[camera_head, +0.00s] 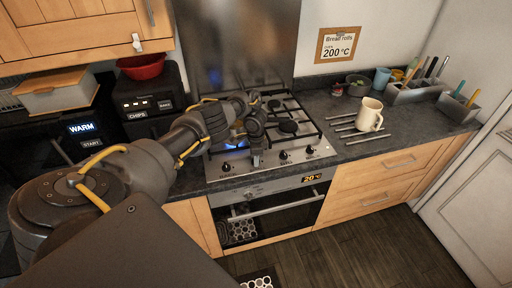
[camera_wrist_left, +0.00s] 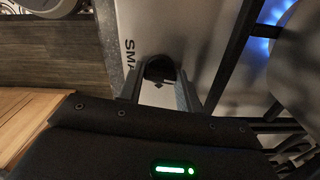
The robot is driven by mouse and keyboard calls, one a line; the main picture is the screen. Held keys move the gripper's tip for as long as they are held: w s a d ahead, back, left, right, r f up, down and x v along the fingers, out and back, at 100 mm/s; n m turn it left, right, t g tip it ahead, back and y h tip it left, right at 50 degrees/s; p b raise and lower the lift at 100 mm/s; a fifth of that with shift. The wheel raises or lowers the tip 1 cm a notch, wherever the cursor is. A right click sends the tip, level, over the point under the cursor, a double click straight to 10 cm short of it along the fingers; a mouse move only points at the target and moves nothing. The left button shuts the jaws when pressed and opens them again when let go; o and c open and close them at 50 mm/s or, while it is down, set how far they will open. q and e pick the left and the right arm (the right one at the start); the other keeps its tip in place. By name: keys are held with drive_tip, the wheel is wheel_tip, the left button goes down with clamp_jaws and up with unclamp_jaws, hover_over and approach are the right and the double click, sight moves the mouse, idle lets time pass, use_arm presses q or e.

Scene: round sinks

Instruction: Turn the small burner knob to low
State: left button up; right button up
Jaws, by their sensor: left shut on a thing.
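The small burner knob (camera_wrist_left: 160,68) is black and round, beside printed letters "SMA" on the steel hob panel (camera_wrist_left: 205,30). My left gripper (camera_wrist_left: 160,84) is shut on this knob, with one finger on each side of it. In the head view my left gripper (camera_head: 256,160) reaches down to the hob's front panel and hides the knob. A blue flame (camera_head: 236,141) burns just behind it, and blue light (camera_wrist_left: 263,45) also shows in the wrist view. The knob's pointer and setting cannot be read. My right gripper is not in view.
Other black knobs (camera_head: 283,155) sit along the front panel. Black pan supports (camera_head: 305,112) stand close behind. An oven (camera_head: 270,205) showing "20" is below. A black appliance (camera_head: 150,92) stands at left.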

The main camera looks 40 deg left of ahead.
use_arm(q)
drive_tip(key=o, duration=1)
wheel_tip(320, 180, up, 6)
drive_tip(key=shift+w+a+p, duration=0.1)
drive_tip(key=shift+p, duration=0.25)
drive_tip(key=shift+w+r+b, duration=0.15)
drive_tip(key=shift+r+b, duration=0.25)
drive_tip(key=shift+r, duration=0.25)
drive_tip(key=shift+s+r, duration=0.2)
drive_tip(key=shift+r, duration=0.15)
wheel_tip(320, 180, up, 3)
drive_tip(key=shift+s+f, duration=0.1)
drive_tip(key=shift+s, duration=0.05)
